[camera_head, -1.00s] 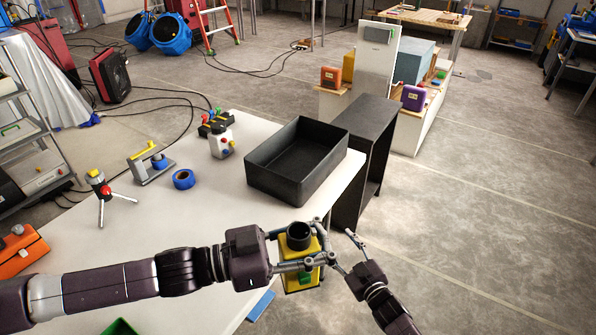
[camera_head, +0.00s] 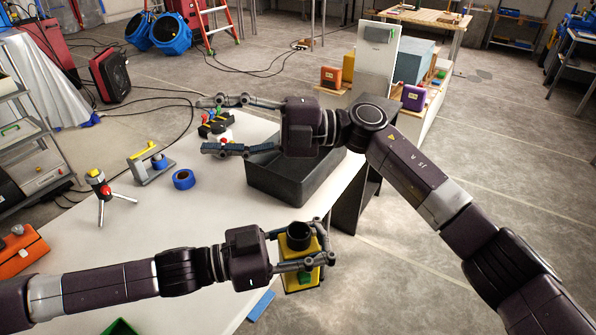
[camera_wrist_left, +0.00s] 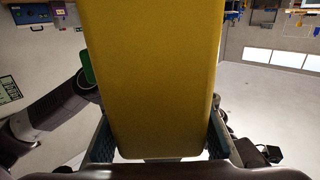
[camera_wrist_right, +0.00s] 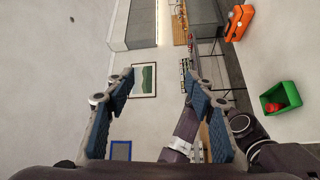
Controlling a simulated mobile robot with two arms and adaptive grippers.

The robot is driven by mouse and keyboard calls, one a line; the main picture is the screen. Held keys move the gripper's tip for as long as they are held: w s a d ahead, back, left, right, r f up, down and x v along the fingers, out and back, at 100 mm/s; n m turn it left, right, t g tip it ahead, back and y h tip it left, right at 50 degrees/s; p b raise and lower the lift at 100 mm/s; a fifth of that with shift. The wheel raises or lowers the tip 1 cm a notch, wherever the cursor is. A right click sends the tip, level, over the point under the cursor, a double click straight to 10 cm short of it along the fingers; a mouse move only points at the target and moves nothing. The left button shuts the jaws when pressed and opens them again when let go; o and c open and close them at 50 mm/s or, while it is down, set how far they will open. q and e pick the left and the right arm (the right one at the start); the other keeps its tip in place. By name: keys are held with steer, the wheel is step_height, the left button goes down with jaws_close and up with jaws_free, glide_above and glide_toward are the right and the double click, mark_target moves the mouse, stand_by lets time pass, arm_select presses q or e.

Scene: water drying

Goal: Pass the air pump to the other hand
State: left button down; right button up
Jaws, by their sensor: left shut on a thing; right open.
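The air pump (camera_head: 296,270) is a yellow box with a black round top and a green part on its side. My left gripper (camera_head: 322,244) is shut on it in the head view and holds it by the table's front right edge. In the left wrist view the pump's yellow body (camera_wrist_left: 150,80) fills the middle, with a finger on each side. My right gripper (camera_head: 203,125) is open and empty, reaching left over the back of the table, apart from the pump. Its spread fingers (camera_wrist_right: 159,76) show in the right wrist view with nothing between them.
A black bin (camera_head: 290,190) on the white table (camera_head: 130,235) is partly hidden by my right arm. Blue tape (camera_head: 184,179), a tripod device (camera_head: 101,190) and a tape dispenser (camera_head: 150,165) stand on the left. An orange case (camera_head: 18,255) lies at far left. The table's middle is clear.

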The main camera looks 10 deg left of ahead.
steer(key=s+n+g+h, duration=0.2)
steer(key=s+n+h, duration=0.25)
steer(key=s, duration=0.25)
steer(key=n+t+h, duration=0.3)
steer(key=t+h, duration=0.4)
steer(key=h, duration=0.7)
glide_above(298, 231)
steer(key=s, duration=0.2)
steer(key=f, duration=0.1)
steer(key=shift+m+y, duration=0.25)
steer(key=f, duration=1.1)
steer(key=shift+w+d+f, duration=0.15)
steer(key=shift+d+f, duration=0.05)
steer(key=shift+f, duration=0.1)
steer(key=c, duration=1.2)
arm_select(q)
steer(key=c, duration=1.1)
jaws_free()
steer(key=shift+c, duration=0.2)
arm_select(e)
steer(key=shift+c, duration=0.8)
